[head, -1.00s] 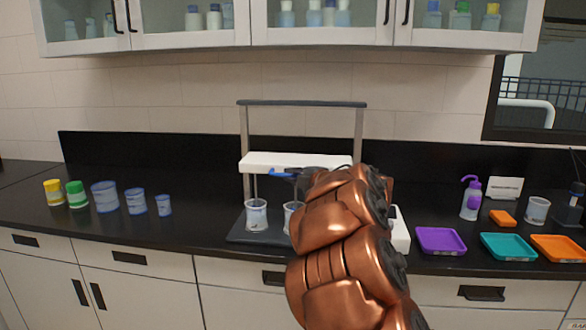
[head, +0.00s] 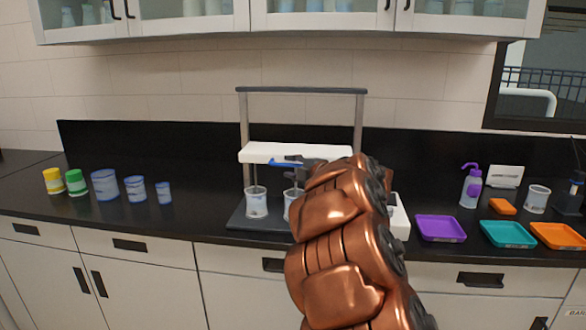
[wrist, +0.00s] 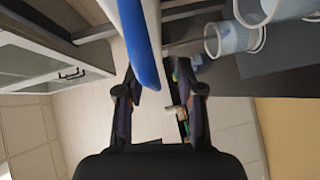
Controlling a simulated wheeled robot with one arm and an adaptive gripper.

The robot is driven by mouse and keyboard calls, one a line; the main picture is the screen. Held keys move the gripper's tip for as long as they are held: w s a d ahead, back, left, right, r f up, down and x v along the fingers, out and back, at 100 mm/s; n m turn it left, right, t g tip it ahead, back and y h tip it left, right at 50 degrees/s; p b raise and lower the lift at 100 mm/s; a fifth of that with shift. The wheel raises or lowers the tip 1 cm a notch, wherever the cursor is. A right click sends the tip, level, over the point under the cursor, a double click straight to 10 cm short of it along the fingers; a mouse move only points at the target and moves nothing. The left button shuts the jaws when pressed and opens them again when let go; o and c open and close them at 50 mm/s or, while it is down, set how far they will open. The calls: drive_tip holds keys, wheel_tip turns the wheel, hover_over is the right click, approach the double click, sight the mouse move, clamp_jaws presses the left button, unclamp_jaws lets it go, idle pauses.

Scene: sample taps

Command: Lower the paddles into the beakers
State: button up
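The stirring stand stands mid-counter, with a white crossbar (head: 262,152) between two grey posts. A blue handle (head: 284,163) shows at the bar's front and appears large in the wrist view (wrist: 139,42). Two clear beakers stand on the dark base: the left one (head: 256,204) in full, the other (head: 289,207) partly behind my arm. Two beakers also show at the wrist view's upper right (wrist: 233,38). My gripper (wrist: 158,66) is open at the handle, whose end lies between the spread fingers. I cannot tell whether they touch it. The paddles are hard to make out.
Blue-tinted containers (head: 104,185) and yellow- and green-labelled jars stand at left. At right are a purple tray (head: 440,228), a teal tray (head: 508,234), an orange tray (head: 557,236) and a wash bottle (head: 470,187).

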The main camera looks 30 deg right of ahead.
drive_tip(key=s+d+r, duration=0.1)
drive_tip(key=s, duration=1.1)
drive_tip(key=shift+r, duration=0.35)
drive_tip(key=shift+w, duration=0.1)
